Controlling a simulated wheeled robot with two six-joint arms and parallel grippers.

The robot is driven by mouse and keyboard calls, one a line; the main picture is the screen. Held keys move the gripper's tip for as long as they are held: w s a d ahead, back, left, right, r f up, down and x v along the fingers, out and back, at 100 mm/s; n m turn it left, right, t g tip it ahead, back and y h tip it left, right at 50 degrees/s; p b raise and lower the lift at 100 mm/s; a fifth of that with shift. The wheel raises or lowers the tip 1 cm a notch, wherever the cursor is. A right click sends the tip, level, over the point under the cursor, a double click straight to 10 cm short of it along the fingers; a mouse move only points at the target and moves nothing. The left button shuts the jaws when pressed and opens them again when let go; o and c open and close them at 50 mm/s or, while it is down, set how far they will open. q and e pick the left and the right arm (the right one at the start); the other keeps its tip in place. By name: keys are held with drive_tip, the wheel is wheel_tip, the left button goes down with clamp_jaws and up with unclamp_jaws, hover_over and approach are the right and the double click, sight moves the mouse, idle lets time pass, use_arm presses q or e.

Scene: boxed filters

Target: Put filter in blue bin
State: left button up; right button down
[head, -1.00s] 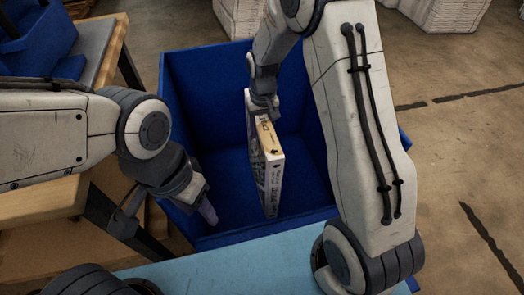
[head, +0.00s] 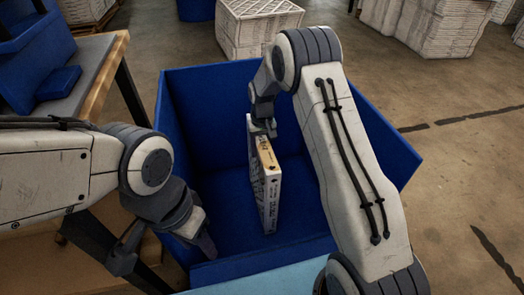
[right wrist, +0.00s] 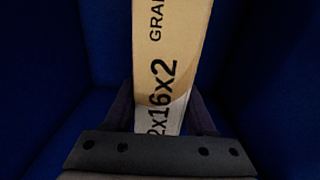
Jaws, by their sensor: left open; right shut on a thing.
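The boxed filter (head: 268,190) is a thin white and tan box, upright on edge inside the blue bin (head: 385,140). My right gripper (head: 264,128) is shut on the filter's upper end. In the right wrist view the filter (right wrist: 172,60) runs between the two fingers, with "2x16x2" printed on its tan side and blue bin walls all around. Whether its lower edge touches the bin floor I cannot tell. My left gripper (head: 165,240) is open and empty at the bin's near left corner. My right arm covers part of the bin's right side.
A wooden-edged table (head: 95,85) with blue containers (head: 40,55) stands at the left. A light blue surface (head: 270,278) lies at the near edge of the bin. Stacks of white boxes (head: 258,28) stand behind. The floor at right is clear.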

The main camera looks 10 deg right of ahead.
drive_tip(key=shift+c, duration=1.1)
unclamp_jaws()
drive_tip(key=shift+f, duration=0.1)
